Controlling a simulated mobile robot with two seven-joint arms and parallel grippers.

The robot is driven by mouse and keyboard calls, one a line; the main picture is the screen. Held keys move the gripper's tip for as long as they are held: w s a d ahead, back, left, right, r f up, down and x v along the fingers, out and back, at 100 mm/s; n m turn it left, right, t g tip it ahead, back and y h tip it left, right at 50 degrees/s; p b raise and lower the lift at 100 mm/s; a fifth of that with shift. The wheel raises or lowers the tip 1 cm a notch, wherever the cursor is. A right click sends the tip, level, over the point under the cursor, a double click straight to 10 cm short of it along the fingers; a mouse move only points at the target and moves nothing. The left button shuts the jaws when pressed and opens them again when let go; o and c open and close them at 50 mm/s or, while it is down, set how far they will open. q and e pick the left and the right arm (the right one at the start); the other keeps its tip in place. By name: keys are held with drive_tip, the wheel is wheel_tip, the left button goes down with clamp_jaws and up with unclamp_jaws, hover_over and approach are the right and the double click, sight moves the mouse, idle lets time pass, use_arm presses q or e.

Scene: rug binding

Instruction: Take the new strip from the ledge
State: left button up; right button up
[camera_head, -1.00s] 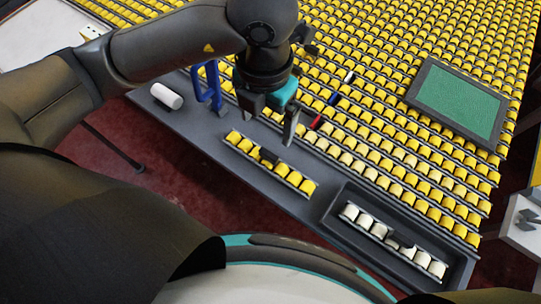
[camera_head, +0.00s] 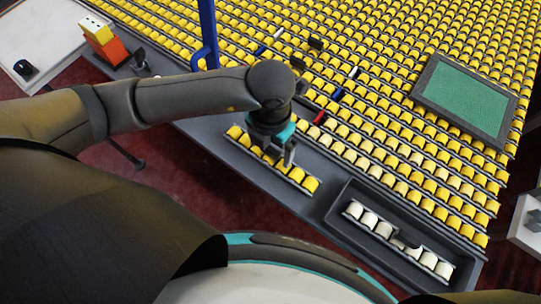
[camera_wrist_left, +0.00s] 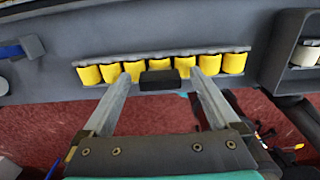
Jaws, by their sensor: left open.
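The new strip, a row of yellow rolls in a grey rail (camera_head: 297,175), lies on the grey ledge (camera_head: 205,130). In the left wrist view the strip (camera_wrist_left: 160,66) runs across the picture, with a dark tab (camera_wrist_left: 160,79) at its middle. My left gripper (camera_head: 281,155) is over the strip and hides part of it in the head view. In the wrist view its two fingers (camera_wrist_left: 160,82) are apart, one each side of the dark tab. I cannot tell whether they touch the strip. My right gripper is not in view.
A dark tray (camera_head: 335,215) on the ledge, right of the strip, holds a strip of whitish rolls (camera_head: 375,222). A field of yellow rolls fills the area behind, with a green panel (camera_head: 465,97) on it. A blue upright (camera_head: 208,30) stands behind my left arm.

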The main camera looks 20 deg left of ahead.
use_arm(q)
drive_tip(key=shift+f, duration=0.2)
clamp_jaws()
idle(0.6)
